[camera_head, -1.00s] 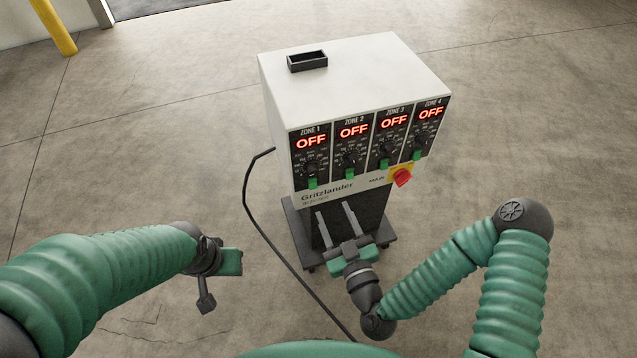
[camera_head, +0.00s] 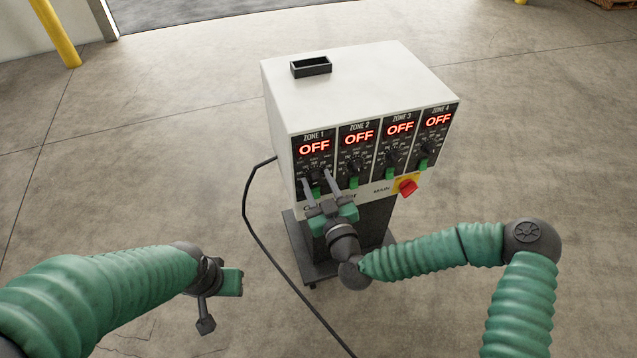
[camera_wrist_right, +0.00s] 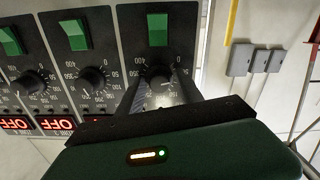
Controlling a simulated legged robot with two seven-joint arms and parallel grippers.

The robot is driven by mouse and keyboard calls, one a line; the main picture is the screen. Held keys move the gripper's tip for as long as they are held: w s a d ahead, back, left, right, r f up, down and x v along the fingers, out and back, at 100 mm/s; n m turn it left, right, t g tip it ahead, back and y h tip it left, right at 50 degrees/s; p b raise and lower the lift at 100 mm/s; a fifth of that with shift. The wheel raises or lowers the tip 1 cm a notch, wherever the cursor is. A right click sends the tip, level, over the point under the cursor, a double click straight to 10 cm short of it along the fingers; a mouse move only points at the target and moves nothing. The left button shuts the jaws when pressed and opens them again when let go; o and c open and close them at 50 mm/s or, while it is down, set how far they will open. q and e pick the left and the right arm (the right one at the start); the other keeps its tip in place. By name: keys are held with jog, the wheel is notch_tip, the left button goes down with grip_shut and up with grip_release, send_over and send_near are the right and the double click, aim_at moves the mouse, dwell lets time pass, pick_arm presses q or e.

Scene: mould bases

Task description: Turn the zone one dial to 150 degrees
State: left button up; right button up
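The zone one dial (camera_head: 314,171) is a black knob on the leftmost panel of the white controller box, under a display reading OFF. In the right wrist view, which is upside down, the dial (camera_wrist_right: 160,74) is on the rightmost panel, ringed by numbers. My right gripper (camera_head: 317,178) is in front of that panel, its two fingers apart on either side of the dial. The fingers (camera_wrist_right: 160,84) partly hide the dial and its scale; contact cannot be told. My left gripper (camera_head: 222,287) is off to the left over the floor; its fingers do not show clearly.
Zone 2, 3 and 4 dials sit to the right, each with a green switch (camera_head: 353,182) below and an OFF display above. A red main switch (camera_head: 407,187) is at the lower right. A black cable (camera_head: 247,205) runs down the box's left side onto the floor.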

grip_shut()
jog(key=shift+r+m+p, duration=0.2)
jog(key=shift+m+p, duration=0.5)
jog(key=shift+p, duration=0.3)
jog(key=shift+m+p, duration=0.55)
jog(key=shift+m, duration=0.25)
jog(key=m+p, duration=0.1)
jog(key=m, duration=0.4)
jog(key=shift+f+m, duration=0.15)
jog(key=shift+m, duration=0.15)
jog(key=m+p, duration=0.1)
jog(key=m, duration=0.3)
jog(key=shift+d+f+m, duration=0.1)
jog(key=shift+m, duration=0.2)
